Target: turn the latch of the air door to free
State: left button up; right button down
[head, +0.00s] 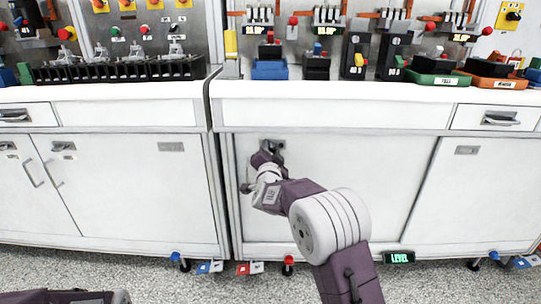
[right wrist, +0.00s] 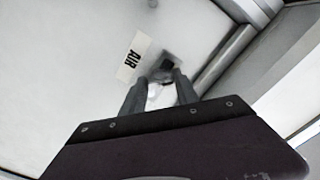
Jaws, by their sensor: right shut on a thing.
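The air door (head: 350,195) is the white cabinet door low in the middle of the head view, and it looks closed. Its latch (right wrist: 168,64) is a small dark piece beside the AIR label (right wrist: 133,57) in the right wrist view. My right gripper (head: 272,150) reaches the upper left corner of this door. It also shows in the right wrist view (right wrist: 161,84), with its fingers shut on the latch. The fingers hide much of the latch, and I cannot tell its turn angle. My left gripper is out of view; only part of my left arm shows at the bottom left.
A white worktop (head: 330,91) above the doors carries breakers and a black terminal row (head: 115,70). A drawer (head: 497,117) is at the right. A green LEVEL display (head: 398,257), a red foot (head: 288,262) and tags are near the floor. The speckled floor in front is open.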

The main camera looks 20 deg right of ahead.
jog(key=m+b, duration=0.3)
jog(key=m, duration=0.2)
jog(key=shift+f, duration=0.2)
jog(key=shift+m+b, duration=1.2)
jog(key=shift+m, duration=0.6)
jog(key=shift+r+m, duration=0.1)
jog(key=shift+m, duration=0.2)
jog(key=c, duration=0.9)
grip_release()
jog(key=shift+s+r, duration=0.1)
